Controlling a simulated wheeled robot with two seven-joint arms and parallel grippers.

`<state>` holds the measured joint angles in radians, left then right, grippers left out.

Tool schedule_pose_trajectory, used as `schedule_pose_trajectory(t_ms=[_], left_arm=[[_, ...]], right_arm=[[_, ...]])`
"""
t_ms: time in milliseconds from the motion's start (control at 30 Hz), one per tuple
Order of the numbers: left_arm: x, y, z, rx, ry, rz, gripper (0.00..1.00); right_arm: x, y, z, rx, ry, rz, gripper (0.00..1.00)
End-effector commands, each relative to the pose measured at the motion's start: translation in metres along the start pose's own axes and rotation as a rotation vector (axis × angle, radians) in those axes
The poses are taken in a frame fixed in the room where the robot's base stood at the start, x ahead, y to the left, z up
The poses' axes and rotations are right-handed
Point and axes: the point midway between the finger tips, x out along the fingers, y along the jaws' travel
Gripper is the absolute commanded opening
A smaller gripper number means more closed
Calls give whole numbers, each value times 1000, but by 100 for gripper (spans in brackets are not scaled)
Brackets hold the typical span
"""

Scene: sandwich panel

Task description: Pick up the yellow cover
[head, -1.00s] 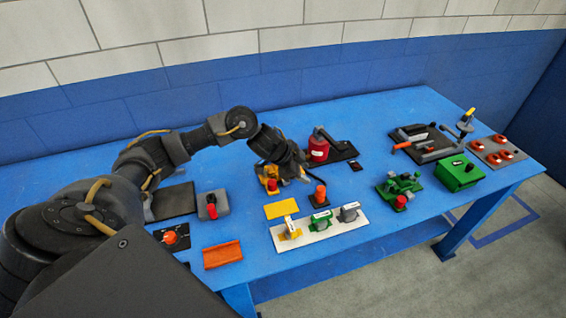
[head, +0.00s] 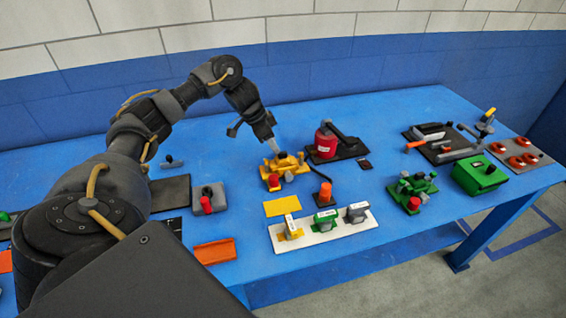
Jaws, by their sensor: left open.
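A flat yellow plate (head: 282,206) lies on the blue table, just behind a white base plate. A yellow fixture (head: 290,165) with a red knob stands behind it. A smaller yellow part (head: 291,229) stands on the white base (head: 340,231), beside a green part (head: 325,221) and a grey part (head: 356,212). I cannot tell for certain which yellow piece is the cover. My left gripper (head: 256,137) is open and empty, pointing down, behind and above the yellow fixture; I cannot tell whether it touches it. My right gripper is not in view.
A red canister (head: 325,141) on a black plate stands right of my left gripper. A grey block with a red knob (head: 208,198), an orange tray (head: 214,251), green fixtures (head: 412,190) and a green box (head: 480,175) stand around. The table's back left is clear.

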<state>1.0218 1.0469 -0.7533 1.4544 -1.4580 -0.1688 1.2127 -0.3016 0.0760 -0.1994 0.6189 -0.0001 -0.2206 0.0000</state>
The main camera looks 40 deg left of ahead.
Motion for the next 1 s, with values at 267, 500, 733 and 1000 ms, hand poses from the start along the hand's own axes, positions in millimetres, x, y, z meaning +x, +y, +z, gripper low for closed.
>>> schedule_pose_trajectory(t_ms=[267,500,733,1000], left_arm=[[11,0,-3,2,-1,2,40],[46,-1,-8,2,-1,2,40],[56,-2,-8,2,0,-1,40],[56,-1,-8,3,0,0,22]], right_arm=[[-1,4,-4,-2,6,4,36],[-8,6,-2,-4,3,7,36],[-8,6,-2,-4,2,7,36],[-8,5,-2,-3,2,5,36]])
